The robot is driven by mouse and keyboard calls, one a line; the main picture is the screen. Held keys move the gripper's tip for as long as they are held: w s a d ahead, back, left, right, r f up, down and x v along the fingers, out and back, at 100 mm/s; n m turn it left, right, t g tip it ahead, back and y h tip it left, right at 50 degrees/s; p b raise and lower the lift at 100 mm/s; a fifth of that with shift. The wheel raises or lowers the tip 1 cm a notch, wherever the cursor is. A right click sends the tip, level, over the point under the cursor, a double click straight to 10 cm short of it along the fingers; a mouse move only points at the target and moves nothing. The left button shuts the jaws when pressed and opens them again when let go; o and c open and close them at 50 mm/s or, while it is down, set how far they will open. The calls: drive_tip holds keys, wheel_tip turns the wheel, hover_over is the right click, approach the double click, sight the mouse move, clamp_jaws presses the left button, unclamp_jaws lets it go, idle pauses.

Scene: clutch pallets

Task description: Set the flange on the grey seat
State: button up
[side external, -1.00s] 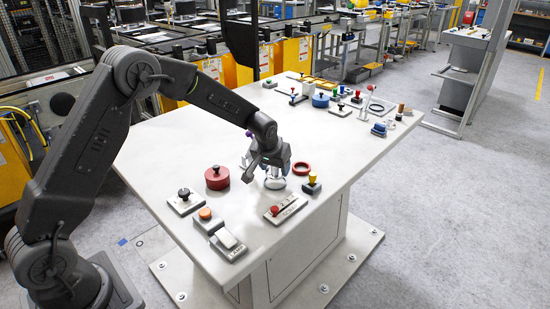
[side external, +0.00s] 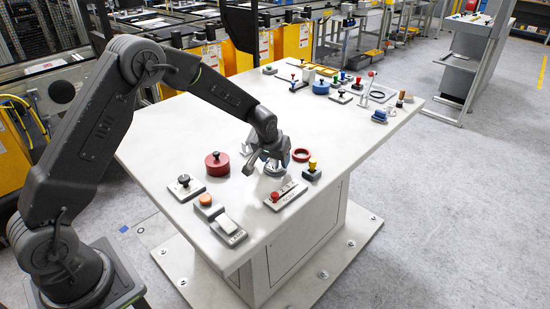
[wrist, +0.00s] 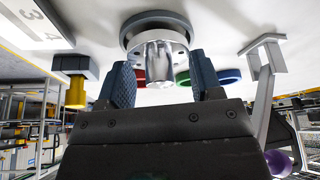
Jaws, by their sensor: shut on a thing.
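My gripper (wrist: 163,85) points down at the near part of the light table, in the wrist view with one blue-grey finger on each side of a silver flange (wrist: 159,58). It is shut on the flange's hub. The flange's round disc lies against or just off a darker grey ring, the grey seat (wrist: 146,19); I cannot tell whether they touch. Flange and seat look roughly in line. In the side view my gripper (side external: 273,164) covers most of the flange, and only a pale round edge (side external: 273,172) shows below the fingers.
A silver bracket (wrist: 262,65) is beside my gripper. The table middle is clear.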

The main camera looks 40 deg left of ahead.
drive_tip(key=shift+f, duration=0.35)
idle(0.8)
drive_tip(key=shift+r, duration=0.2)
drive_tip(key=shift+r, duration=0.6)
drive_tip(key=shift+f, duration=0.5)
idle(1.5)
drive_tip(key=shift+r, duration=0.4)
drive_tip(key=shift+r, duration=0.15)
drive_tip(key=shift+f, duration=0.85)
idle(0.6)
drive_tip(key=o, duration=0.8)
drive_tip(key=shift+o, duration=0.2)
